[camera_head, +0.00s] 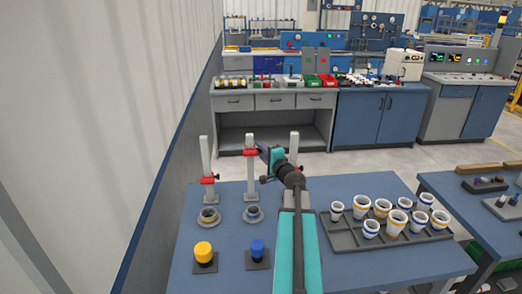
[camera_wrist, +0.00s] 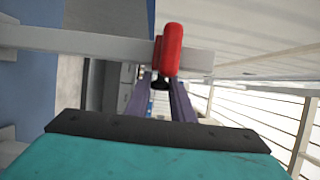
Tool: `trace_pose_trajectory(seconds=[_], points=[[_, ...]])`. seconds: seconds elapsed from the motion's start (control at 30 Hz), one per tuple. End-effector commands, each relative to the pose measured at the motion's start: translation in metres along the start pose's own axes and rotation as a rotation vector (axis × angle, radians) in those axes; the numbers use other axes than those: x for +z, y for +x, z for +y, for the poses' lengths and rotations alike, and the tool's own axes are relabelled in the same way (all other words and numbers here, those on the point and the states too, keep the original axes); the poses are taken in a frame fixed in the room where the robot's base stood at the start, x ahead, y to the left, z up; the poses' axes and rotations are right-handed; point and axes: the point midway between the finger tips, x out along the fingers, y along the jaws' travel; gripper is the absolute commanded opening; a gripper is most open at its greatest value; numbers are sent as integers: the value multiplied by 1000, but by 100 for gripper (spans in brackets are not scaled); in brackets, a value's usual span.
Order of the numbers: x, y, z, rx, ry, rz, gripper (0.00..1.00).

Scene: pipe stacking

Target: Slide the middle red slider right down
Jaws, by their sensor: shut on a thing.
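Three pale upright posts stand along the far left of the blue table. The middle post (camera_head: 250,175) carries a red slider (camera_head: 250,152) in its upper part. The left post (camera_head: 205,155) carries a red slider (camera_head: 209,180) low down. The post (camera_wrist: 75,45) runs sideways there.
Grey rings (camera_head: 208,216) lie before the posts. A yellow cylinder (camera_head: 203,250) and a blue cylinder (camera_head: 257,249) stand on dark plates nearer. A grey tray (camera_head: 345,238) of several banded cups stands right of my arm. A wall (camera_head: 110,120) rises on the left.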

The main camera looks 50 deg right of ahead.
Motion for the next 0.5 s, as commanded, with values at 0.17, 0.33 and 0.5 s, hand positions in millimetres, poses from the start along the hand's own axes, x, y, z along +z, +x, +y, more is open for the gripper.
trace_pose_trajectory(seconds=[0.17, 0.33, 0.5], points=[[0, 0, 1, 0, 0, 0, 0], [0, 0, 10, 0, 0, 0, 0], [0, 0, 22, 2, -2, 0, 0]])
